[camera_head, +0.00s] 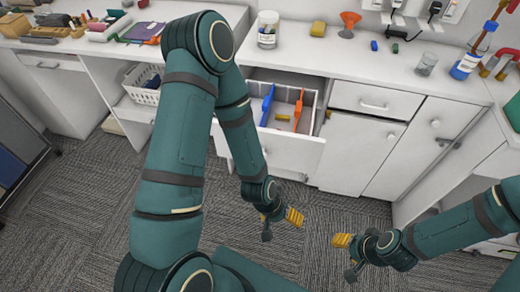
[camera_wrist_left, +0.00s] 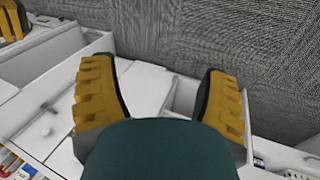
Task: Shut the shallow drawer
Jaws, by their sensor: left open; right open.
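The shallow drawer is pulled out below the counter; its white front (camera_head: 300,156) shows in the head view, right of my left forearm, which hides its left part. Inside lie a blue item (camera_head: 267,104), an orange item (camera_head: 298,108) and a small yellow item (camera_head: 282,117). My left gripper (camera_head: 284,216) hangs in front of and below the drawer front, apart from it. In the left wrist view its two yellow fingers (camera_wrist_left: 160,100) are spread with nothing between them. My right gripper (camera_head: 347,244) is open and empty over the floor, right of the left one.
Closed cabinet fronts (camera_head: 375,155) stand right of the drawer. A jar (camera_head: 267,30), an orange funnel (camera_head: 349,22), a glass (camera_head: 427,64) and a blue-labelled bottle (camera_head: 466,65) stand on the counter. A white basket (camera_head: 143,95) is at the left. The carpet (camera_head: 320,220) before the cabinets is clear.

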